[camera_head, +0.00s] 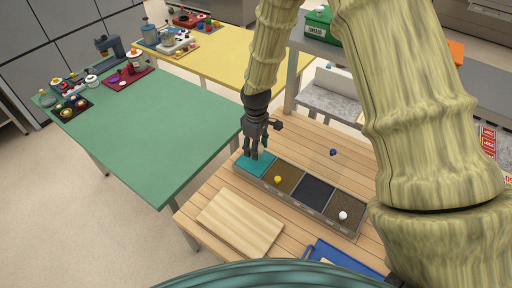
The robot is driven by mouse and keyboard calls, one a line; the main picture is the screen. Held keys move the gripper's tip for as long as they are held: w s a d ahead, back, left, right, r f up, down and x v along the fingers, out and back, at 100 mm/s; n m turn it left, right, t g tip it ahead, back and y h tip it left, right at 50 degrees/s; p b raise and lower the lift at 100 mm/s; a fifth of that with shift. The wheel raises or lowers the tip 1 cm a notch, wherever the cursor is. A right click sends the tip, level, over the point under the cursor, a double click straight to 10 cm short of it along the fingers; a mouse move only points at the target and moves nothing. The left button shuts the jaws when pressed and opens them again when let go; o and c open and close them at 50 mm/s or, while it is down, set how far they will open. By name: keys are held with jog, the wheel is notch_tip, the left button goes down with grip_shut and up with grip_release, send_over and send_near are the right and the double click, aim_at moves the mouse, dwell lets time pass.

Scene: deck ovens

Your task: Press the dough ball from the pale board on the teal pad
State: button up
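The pale board (240,222) lies on the wooden table at the front left, and its visible top is bare. The teal pad (262,161) is the left end of a row of framed pads. My gripper (251,156) points down over the teal pad, its fingertips at or just above the surface. The fingers look close together, but I cannot tell whether they are shut or hold anything. No dough ball shows on the teal pad; any ball between or under the fingers is hidden.
A yellow ball (278,179) sits on the olive-brown pad, and a white ball (343,215) on the far-right brown pad. The dark pad (313,191) is empty. A dark blue ball (333,152) lies behind the row. A blue tray (340,258) is at the front right.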

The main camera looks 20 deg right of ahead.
jog(key=shift+r+p, duration=0.95)
jog(key=shift+r, duration=0.75)
